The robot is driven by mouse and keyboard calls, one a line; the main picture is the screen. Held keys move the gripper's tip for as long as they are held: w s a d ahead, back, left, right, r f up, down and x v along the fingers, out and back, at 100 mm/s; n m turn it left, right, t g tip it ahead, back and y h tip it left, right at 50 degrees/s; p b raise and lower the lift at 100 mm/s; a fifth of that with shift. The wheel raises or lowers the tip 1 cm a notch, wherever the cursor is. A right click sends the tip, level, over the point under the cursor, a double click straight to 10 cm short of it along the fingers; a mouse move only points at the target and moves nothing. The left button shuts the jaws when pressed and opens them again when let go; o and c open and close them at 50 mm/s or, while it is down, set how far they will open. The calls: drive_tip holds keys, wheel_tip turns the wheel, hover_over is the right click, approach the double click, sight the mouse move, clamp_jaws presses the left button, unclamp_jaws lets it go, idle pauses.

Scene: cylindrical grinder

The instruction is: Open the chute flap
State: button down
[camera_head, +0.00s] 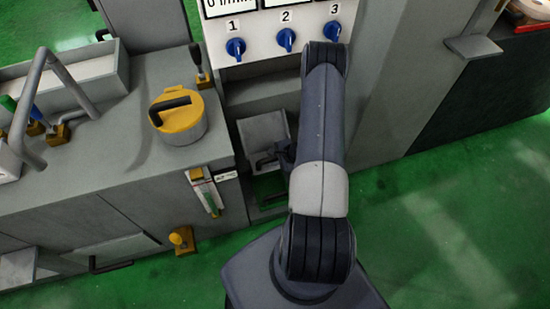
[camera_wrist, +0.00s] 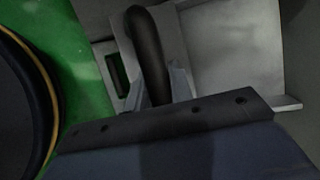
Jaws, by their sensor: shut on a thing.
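The chute flap (camera_head: 263,131) is a grey panel in the recess below the numbered dials, left of my arm in the head view. Its black handle (camera_head: 265,161) is at the lower edge. In the wrist view the flap (camera_wrist: 237,55) is the pale grey panel at the upper right, and the curved black handle (camera_wrist: 148,45) runs down between my fingers. My gripper (camera_wrist: 157,88) is shut on the handle. In the head view my gripper (camera_head: 283,154) is small and partly hidden by my arm. I cannot tell exactly how far the flap is tilted.
A yellow-lidded pot (camera_head: 179,116) stands on the grey machine to the left. Blue dials (camera_head: 286,39) sit above the recess. A yellow knob (camera_head: 182,240) and a gauge (camera_head: 206,192) are on the machine front. Green floor (camera_head: 440,215) is clear to the right.

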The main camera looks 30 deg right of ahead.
drive_tip(key=shift+s+a, duration=0.1)
drive_tip(key=shift+s, duration=0.05)
drive_tip(key=c, duration=1.3)
unclamp_jaws()
drive_tip(key=shift+o, duration=0.2)
drive_tip(key=shift+r, duration=0.1)
drive_tip(key=p+v, duration=0.1)
drive_tip(key=v, duration=0.9)
drive_tip(key=shift+s+r, duration=0.2)
drive_tip(key=shift+r, duration=0.05)
drive_tip(key=b+x, duration=0.1)
drive_tip(key=x, duration=1)
drive_tip(key=shift+r, duration=0.1)
